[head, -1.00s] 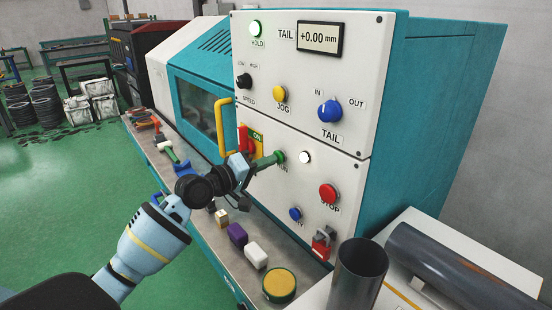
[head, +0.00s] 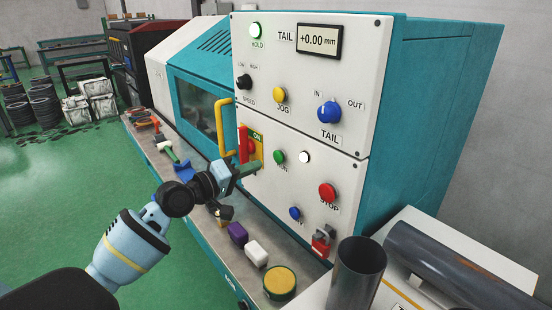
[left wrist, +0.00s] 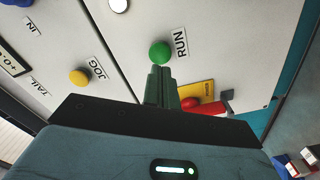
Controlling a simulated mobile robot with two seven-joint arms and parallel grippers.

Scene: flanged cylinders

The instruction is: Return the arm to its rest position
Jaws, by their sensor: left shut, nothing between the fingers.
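My left gripper (head: 258,165) is shut and empty in front of the machine's panel (head: 345,185). In the head view its fingertips lie just left of the green RUN button (head: 279,157). In the left wrist view the shut green fingers (left wrist: 160,82) point toward the green RUN button (left wrist: 160,53), with the panel beyond them. A gap between fingertips and button is hard to judge. My right gripper is in neither view.
Small blocks and a yellow-topped cylinder (head: 279,281) stand on the ledge below. A grey tube (head: 356,277) stands front right.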

